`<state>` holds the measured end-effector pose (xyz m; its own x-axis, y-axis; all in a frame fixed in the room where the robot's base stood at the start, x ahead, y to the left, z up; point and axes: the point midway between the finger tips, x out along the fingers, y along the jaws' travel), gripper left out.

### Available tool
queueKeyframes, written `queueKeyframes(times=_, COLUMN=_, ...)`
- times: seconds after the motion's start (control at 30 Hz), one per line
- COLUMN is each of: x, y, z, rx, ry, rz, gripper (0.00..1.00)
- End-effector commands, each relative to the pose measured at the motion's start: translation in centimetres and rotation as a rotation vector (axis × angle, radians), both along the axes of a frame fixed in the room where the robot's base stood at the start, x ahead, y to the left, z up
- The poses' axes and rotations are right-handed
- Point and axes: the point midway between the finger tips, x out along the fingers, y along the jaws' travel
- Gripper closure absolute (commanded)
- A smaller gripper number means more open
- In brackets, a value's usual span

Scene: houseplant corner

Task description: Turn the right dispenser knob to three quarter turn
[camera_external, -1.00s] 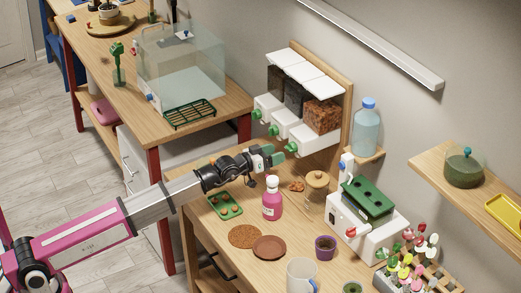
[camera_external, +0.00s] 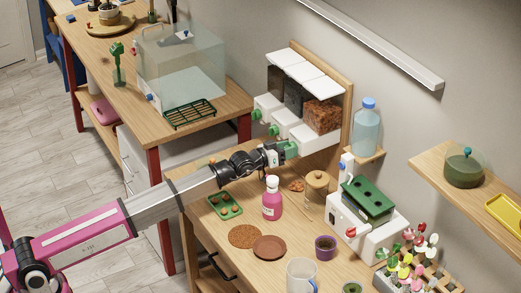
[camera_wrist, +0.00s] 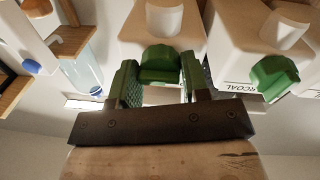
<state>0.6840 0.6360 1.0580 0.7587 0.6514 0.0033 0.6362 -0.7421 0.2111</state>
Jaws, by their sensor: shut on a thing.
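The right dispenser (camera_external: 322,116) is a white box with a clear bin of brown chunks, on a wooden wall panel. Its green knob (camera_wrist: 160,66) sits between the two green fingers of my gripper (camera_wrist: 160,84) in the wrist view. In the external view my gripper (camera_external: 280,152) reaches the front of the right dispenser, and its fingers partly hide the knob. The gripper is shut on that knob. The knob's exact turn angle cannot be read.
Below stand a pink bottle (camera_external: 272,198), a lidded jar (camera_external: 317,184) and a green tray (camera_external: 225,205) on the bench. A blue water bottle (camera_external: 366,128) stands right of the dispensers.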

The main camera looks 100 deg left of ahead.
Motion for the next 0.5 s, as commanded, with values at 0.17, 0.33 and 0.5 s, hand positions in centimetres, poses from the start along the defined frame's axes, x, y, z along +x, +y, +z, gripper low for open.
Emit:
queueKeyframes(times=0.17, x=-0.06, y=0.05, z=-0.08, rx=-0.055, ry=-0.051, rz=0.001, gripper=0.81)
queueKeyframes(times=0.33, x=-0.07, y=0.06, z=-0.09, rx=-0.067, ry=-0.062, rz=0.002, gripper=0.81)
queueKeyframes(times=0.5, x=-0.09, y=0.07, z=-0.12, rx=-0.067, ry=-0.061, rz=0.002, gripper=0.51)
